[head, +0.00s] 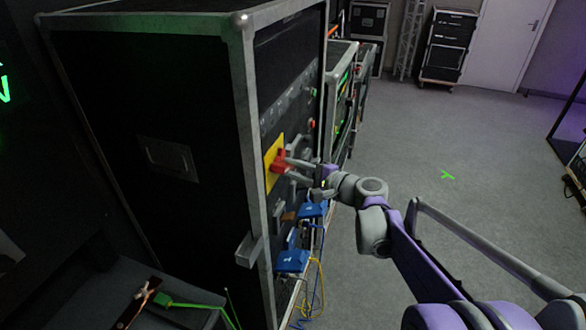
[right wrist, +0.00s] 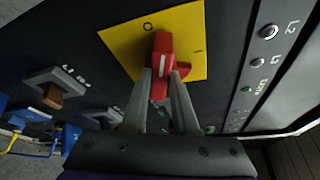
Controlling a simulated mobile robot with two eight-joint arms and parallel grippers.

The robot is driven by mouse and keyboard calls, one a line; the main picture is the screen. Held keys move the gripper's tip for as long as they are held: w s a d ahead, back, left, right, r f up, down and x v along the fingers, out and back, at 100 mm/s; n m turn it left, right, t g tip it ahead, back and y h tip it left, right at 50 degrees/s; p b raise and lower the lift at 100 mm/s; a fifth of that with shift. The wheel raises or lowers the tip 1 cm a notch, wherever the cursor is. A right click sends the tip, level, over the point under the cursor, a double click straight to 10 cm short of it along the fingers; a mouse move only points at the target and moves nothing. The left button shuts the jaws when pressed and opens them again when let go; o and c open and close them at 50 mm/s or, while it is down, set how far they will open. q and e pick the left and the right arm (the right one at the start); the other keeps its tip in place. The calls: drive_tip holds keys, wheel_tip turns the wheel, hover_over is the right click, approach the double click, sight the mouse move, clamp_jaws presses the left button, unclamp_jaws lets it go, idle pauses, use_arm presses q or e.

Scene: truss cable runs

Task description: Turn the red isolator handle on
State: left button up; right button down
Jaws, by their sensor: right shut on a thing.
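The red isolator handle (head: 280,161) sits on a yellow plate (head: 270,178) on the front of the large black rack case. In the right wrist view the handle (right wrist: 163,52) stands over the yellow plate (right wrist: 128,44), its upper end close to the O mark, with the I mark off to its right. My right gripper (head: 287,164) is shut on the handle. In the right wrist view its two fingers (right wrist: 162,82) lie on either side of the handle's lower part. My left gripper does not show.
Blue connectors (head: 292,261) with blue and yellow cables hang below the handle on the same panel. A grey socket with a brown insert (right wrist: 54,90) is beside the plate. More cases stand behind; the grey floor (head: 430,130) at right is largely clear.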

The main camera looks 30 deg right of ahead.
drive_tip(key=shift+d+r+m+g, duration=0.15)
drive_tip(key=shift+m+g, duration=0.45)
drive_tip(key=shift+m, duration=0.5)
drive_tip(key=m+g+y, duration=0.1)
drive_tip(key=m, duration=0.1)
drive_tip(key=shift+w+m, duration=0.15)
drive_tip(key=shift+m, duration=0.15)
drive_tip(key=shift+d+r+m+g+y+b, duration=0.15)
drive_tip(key=shift+m+g+y+b, duration=0.3)
drive_tip(key=shift+m+g, duration=0.55)
drive_tip(key=shift+w+m+g+y, duration=0.15)
drive_tip(key=shift+m+g+y, duration=0.4)
drive_tip(key=shift+m, duration=0.85)
drive_tip(key=c, duration=0.7)
unclamp_jaws()
